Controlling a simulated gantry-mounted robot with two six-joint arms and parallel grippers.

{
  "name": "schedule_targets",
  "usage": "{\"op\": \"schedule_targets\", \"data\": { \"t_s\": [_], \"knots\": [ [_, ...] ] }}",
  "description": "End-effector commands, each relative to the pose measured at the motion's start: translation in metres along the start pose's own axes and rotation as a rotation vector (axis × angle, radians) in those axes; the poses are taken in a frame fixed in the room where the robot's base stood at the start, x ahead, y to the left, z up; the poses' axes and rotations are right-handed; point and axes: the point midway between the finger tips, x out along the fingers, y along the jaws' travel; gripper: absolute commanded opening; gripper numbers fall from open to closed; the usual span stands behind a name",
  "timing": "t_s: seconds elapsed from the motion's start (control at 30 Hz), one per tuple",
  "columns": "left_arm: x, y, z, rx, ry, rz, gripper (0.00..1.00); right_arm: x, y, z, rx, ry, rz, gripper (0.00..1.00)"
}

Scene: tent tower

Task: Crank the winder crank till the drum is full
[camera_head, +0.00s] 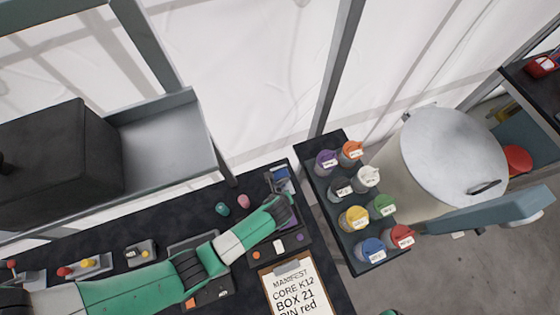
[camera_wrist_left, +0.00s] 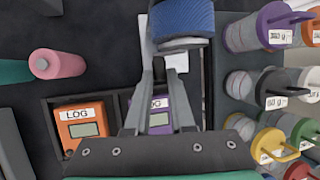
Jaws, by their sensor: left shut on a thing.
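The winder (camera_head: 281,178) sits at the back right of the dark bench, with a blue drum. In the left wrist view the blue ribbed drum (camera_wrist_left: 182,18) is at the top, just beyond my fingers. My left gripper (camera_head: 288,200) reaches to the near side of the winder. In the wrist view its fingers (camera_wrist_left: 162,72) are closed together on a small dark part, apparently the winder crank, mostly hidden between them. How full the drum is cannot be told.
Orange (camera_wrist_left: 82,128) and purple (camera_wrist_left: 159,122) LOG boxes lie in a tray below my left gripper. Pink (camera_head: 243,201) and teal (camera_head: 222,209) cylinders stand to its left. A clipboard (camera_head: 290,283) lies in front. Several lidded jars stand on a dark rack (camera_head: 330,222) to the right.

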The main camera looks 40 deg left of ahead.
Motion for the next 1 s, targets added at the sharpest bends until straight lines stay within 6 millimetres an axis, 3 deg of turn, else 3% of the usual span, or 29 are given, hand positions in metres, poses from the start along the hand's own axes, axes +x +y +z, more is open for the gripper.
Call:
{"op": "schedule_targets", "data": {
  "t_s": [0.33, 0.7, 1.0],
  "knots": [
    [-0.005, -0.002, 0.002, 0.084, 0.001, 0.197, 0.00, 0.003, 0.000, -0.003, 0.000, 0.000, 0.000, 0.52],
    [-0.007, -0.003, 0.003, 0.179, 0.002, 0.432, 0.00, -0.021, 0.000, 0.020, 0.000, 0.000, 0.000, 0.52],
    [-0.012, -0.004, 0.005, 0.216, 0.004, 0.523, 0.00, -0.033, 0.000, 0.030, 0.000, 0.000, 0.000, 0.52]
  ]
}}
